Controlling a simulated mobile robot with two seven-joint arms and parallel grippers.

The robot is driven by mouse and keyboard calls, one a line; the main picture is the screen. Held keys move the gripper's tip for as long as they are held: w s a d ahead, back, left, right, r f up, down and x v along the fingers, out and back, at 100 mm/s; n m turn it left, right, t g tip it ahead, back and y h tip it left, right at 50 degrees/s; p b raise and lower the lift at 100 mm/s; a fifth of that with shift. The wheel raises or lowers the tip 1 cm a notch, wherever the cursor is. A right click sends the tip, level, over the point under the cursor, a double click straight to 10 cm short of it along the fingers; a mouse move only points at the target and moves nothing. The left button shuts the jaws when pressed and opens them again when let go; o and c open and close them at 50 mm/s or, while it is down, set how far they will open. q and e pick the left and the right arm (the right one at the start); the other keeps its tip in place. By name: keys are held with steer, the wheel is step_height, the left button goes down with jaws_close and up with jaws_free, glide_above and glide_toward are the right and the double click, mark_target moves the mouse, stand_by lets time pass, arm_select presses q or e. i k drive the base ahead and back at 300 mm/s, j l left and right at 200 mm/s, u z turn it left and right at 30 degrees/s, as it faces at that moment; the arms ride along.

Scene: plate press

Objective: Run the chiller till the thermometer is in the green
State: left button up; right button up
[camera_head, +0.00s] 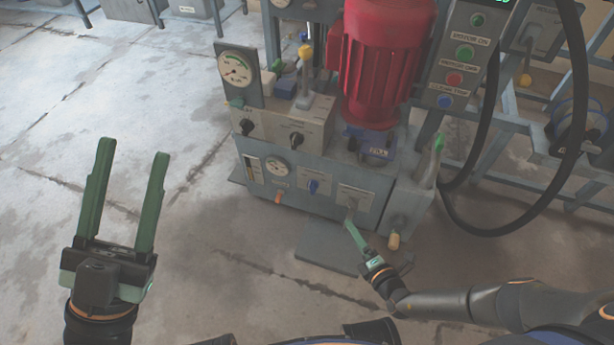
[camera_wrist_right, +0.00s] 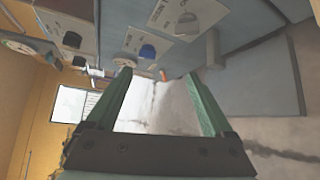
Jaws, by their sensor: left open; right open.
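A machine with a red motor (camera_head: 388,60) stands mid-view. Its lower front panel (camera_head: 330,200) carries a small round gauge (camera_head: 277,165), an orange-tipped control (camera_head: 278,196), a blue knob (camera_head: 313,186) and a grey handle (camera_head: 350,210). Markings on the small gauge are too small to read. My right gripper (camera_head: 349,226) is open just below the grey handle. The right wrist view shows its empty jaws (camera_wrist_right: 158,78), with the blue knob (camera_wrist_right: 148,52) and grey handle (camera_wrist_right: 213,48) beyond. My left gripper (camera_head: 134,152) is open and empty, left of the machine.
A larger dial (camera_head: 235,68) stands at the machine's upper left, above two black knobs (camera_head: 296,139). A button box (camera_head: 462,55) with green, red and blue buttons stands right. A black hose (camera_head: 495,228) loops there.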

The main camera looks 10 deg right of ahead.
mark_target(312, 185)
steer(key=i+j, duration=0.25)
steer(key=i, duration=0.15)
steer(key=i+j, duration=0.2)
steer(key=i, duration=0.15)
